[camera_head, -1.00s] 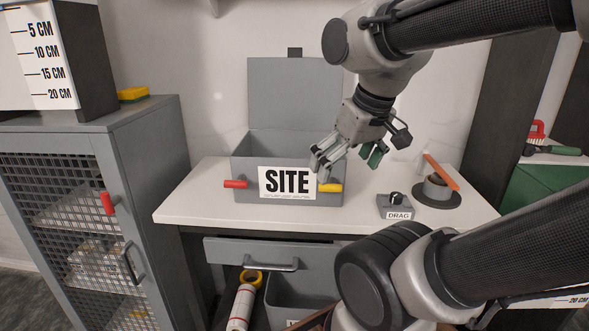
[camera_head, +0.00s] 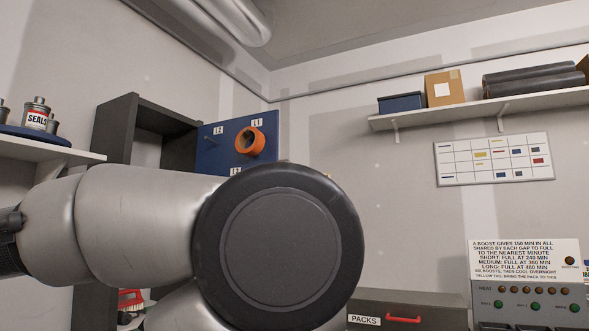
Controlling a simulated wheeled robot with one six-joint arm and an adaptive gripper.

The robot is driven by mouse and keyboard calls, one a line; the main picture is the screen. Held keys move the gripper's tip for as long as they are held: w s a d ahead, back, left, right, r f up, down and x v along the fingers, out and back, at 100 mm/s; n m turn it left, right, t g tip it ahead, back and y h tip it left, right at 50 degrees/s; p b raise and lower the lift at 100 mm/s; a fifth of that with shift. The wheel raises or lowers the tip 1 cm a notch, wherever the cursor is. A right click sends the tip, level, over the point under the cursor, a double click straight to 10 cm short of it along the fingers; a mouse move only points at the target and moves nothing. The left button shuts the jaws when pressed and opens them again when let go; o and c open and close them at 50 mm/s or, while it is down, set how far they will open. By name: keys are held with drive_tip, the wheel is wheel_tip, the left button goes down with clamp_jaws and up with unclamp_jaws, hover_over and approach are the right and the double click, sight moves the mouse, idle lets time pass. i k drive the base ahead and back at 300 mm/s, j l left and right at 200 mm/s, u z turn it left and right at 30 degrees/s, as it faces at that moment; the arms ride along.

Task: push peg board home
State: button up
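The blue peg board (camera_head: 215,146) stands at the wall left of centre, next to a dark open-fronted cabinet. It bears labels L1, L2 and, partly covered, L3. An orange ring (camera_head: 250,141) hangs at L1, and a bare peg shows below L2. The lower part of the board is hidden behind my arm, which fills the lower left and middle. I cannot tell how far the board stands out from its cabinet. My gripper is out of the picture.
A dark cabinet (camera_head: 118,125) adjoins the board. A left shelf (camera_head: 50,149) holds cans, one labelled SEALS. A high right shelf (camera_head: 480,109) bears boxes and dark rolls. A PACKS box (camera_head: 405,309) and a heat panel (camera_head: 527,262) stand lower right.

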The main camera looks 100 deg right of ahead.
sight(216, 153)
drive_tip(key=z, duration=3.1)
